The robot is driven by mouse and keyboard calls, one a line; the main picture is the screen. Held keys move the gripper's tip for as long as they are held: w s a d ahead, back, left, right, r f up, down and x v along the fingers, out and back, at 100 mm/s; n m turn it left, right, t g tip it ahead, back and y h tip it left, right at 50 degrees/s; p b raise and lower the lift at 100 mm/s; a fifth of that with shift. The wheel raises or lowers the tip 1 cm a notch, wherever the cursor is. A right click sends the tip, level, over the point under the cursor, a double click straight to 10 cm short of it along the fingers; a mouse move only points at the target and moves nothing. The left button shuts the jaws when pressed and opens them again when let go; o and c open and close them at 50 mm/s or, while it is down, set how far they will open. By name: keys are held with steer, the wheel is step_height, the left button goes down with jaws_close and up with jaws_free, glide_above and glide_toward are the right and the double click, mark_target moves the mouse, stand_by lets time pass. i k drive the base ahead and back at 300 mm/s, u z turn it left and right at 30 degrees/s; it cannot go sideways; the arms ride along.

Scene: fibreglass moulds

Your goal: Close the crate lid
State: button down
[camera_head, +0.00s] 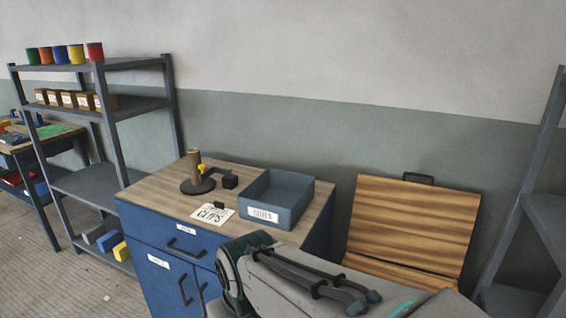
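The wooden crate lid (412,222) is raised and leans back near the wall, right of the blue cabinet. It has brown plank grain and a dark handle (418,179) at its top edge. Below the lid, a strip of wood (404,275) shows, which looks like part of the crate. Most of the crate is hidden behind my grey arm in the foreground. I cannot make out my gripper in this view.
A blue cabinet (165,235) stands left of the lid. On its top are a grey-blue bin (275,216), a card (212,213) and a post on a dark base (197,186). A shelf unit (545,210) stands close at right, another (112,108) at left.

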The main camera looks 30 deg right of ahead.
mark_target(424, 228)
steer(key=z, duration=1.75)
steer(key=k, duration=0.3)
steer(key=z, duration=0.6)
steer(key=i, duration=1.15)
steer(key=u, duration=0.5)
